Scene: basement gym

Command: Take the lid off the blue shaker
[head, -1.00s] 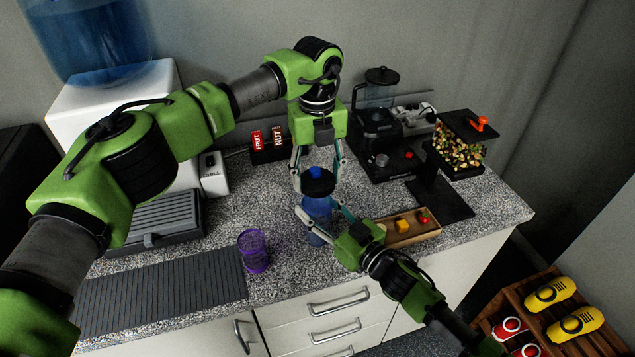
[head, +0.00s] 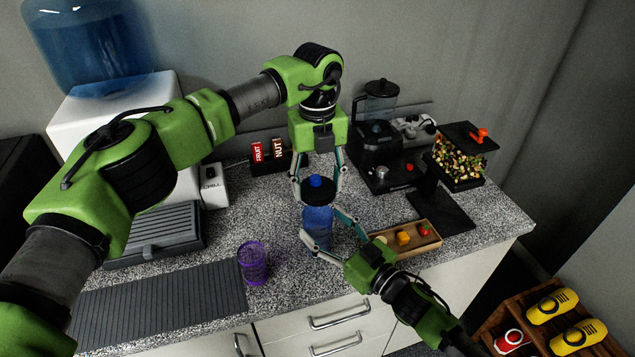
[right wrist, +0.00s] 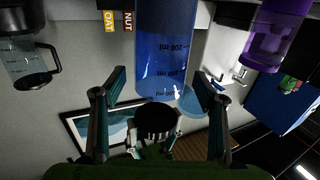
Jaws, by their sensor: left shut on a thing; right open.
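The blue shaker (head: 317,226) stands upright on the counter. Its translucent body with volume marks fills the upper middle of the right wrist view (right wrist: 165,45). Its black lid (head: 319,194) with a blue cap is at the top, and shows dark in the right wrist view (right wrist: 157,120). My left gripper (head: 318,187) comes from above and is shut on the lid. I cannot tell whether the lid still touches the body. My right gripper (head: 320,222) is open, its fingers spread on either side of the shaker body, with space showing beside it in the right wrist view.
A purple shaker (head: 253,264) stands left of the blue one. A wooden tray (head: 418,246) with small coloured pieces lies to the right, near my right gripper. The grey ribbed mat (head: 165,303) is bare.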

